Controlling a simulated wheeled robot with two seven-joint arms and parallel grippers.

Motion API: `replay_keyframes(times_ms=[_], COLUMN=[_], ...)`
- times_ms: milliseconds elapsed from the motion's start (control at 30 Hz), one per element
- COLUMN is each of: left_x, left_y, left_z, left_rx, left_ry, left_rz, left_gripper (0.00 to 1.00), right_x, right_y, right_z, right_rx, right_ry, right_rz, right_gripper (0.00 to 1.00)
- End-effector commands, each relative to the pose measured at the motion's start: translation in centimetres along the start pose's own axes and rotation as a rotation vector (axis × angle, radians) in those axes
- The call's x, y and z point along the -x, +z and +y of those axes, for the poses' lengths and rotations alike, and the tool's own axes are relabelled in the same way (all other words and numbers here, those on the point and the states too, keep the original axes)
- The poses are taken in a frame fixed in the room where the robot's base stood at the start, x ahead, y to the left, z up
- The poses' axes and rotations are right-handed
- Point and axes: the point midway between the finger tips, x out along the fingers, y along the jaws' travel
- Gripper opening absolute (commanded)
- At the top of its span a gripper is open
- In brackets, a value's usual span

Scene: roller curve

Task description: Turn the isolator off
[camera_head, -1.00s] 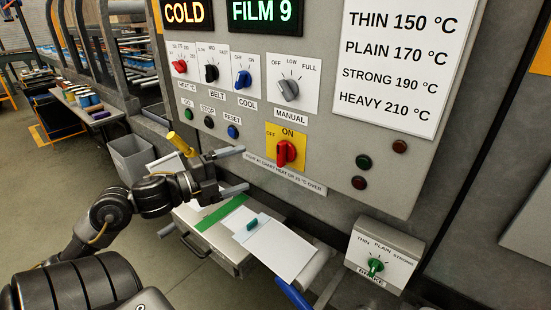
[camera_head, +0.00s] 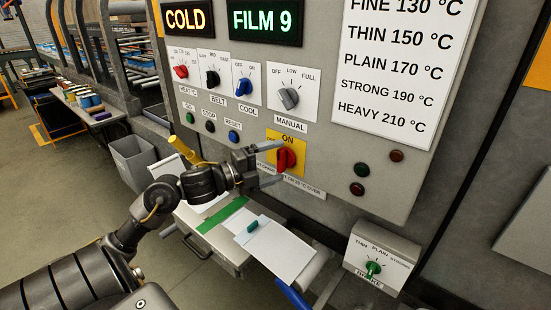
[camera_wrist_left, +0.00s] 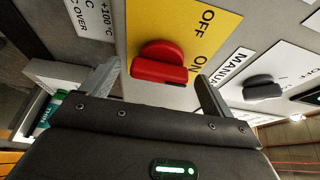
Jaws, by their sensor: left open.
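The isolator is a red rotary knob (camera_head: 287,160) on a yellow plate (camera_head: 301,145) marked OFF and ON, low on the grey control panel. Its grip stands upright, at the ON mark. My left gripper (camera_head: 276,163) is open, with its fingers reaching toward the knob from the left. In the left wrist view the red knob (camera_wrist_left: 160,64) lies ahead of and between the two spread fingers (camera_wrist_left: 158,82). I cannot tell whether either finger touches it. Part of the OFF mark is hidden by the gripper in the head view. My right gripper is not in view.
Above are a grey MANUAL knob (camera_head: 289,98), a blue COOL knob (camera_head: 243,88) and several buttons. A BRAKE box with a green knob (camera_head: 373,269) stands lower right.

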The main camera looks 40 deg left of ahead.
Motion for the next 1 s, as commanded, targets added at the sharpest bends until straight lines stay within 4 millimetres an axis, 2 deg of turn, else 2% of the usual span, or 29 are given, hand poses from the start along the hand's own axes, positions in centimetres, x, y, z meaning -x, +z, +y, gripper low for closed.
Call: replay_keyframes(times_ms=[133, 400, 767, 1000], left_x=[-0.78, -0.88, -0.84, -0.84], left_y=[0.01, -0.02, -0.02, -0.02], left_z=[-0.06, 0.05, 0.05, 0.1], left_rx=[0.001, 0.0, 0.0, 0.023], left_ry=[0.0, 0.001, 0.001, -0.008], left_rz=[-0.001, 0.0, 0.0, 0.0], left_gripper=[0.87, 0.87, 0.43, 0.43], right_x=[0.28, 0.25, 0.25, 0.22], right_y=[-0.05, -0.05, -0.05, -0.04], right_z=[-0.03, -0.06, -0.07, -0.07], right_rx=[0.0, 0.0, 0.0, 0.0], right_ry=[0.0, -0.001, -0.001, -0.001], right_rz=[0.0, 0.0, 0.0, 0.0], right_gripper=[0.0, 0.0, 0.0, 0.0])
